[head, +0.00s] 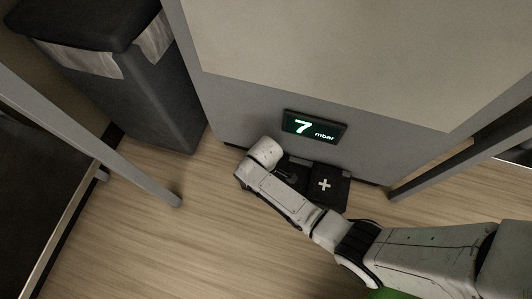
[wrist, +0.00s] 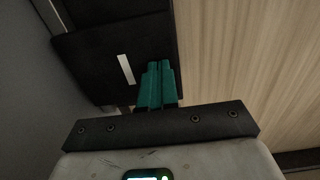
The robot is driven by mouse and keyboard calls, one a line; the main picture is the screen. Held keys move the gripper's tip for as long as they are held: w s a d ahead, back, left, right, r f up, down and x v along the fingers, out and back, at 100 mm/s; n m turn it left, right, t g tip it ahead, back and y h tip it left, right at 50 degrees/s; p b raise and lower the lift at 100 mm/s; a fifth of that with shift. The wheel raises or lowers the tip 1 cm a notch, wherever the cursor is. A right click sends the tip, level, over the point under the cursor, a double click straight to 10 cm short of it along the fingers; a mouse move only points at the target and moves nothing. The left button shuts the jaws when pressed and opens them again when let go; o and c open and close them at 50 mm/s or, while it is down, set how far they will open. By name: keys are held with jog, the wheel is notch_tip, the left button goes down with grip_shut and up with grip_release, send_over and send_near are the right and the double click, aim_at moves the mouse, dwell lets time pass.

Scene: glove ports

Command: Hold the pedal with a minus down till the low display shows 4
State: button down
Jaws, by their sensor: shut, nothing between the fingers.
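The low display (head: 314,126) on the grey cabinet front reads 7 mbar in the head view. The pedal with a minus (wrist: 92,66) is a black plate with one white bar, seen in the wrist view; in the head view my arm mostly hides it. My gripper (wrist: 160,66) has teal fingers, shut and empty. Its tips overlap the pedal's edge beside the white bar in the wrist view. I cannot tell whether they touch the pedal or whether it is pressed down.
A black pedal with a white plus (head: 325,186) sits just right of the minus pedal, at the cabinet's (head: 250,105) foot. A dark bin (head: 150,90) stands at the left. Grey legs (head: 130,174) stand on both sides. Wood floor (head: 170,240) is clear in front.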

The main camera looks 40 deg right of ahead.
jog(key=shift+s+a+f+h, duration=0.2)
jog(key=shift+f+h, duration=0.2)
jog(key=shift+f, duration=0.65)
jog(key=shift+s+a+f, duration=0.1)
jog(key=shift+s+f, duration=0.1)
dwell(0.7)
jog(key=shift+r, duration=0.1)
dwell(0.4)
notch_tip(320, 180, up, 14)
jog(key=a+p, duration=0.1)
jog(key=p, duration=0.9)
jog(key=shift+s+a+r+t, duration=0.2)
jog(key=shift+s+a+t, duration=0.1)
jog(key=shift+s+d+r, duration=0.1)
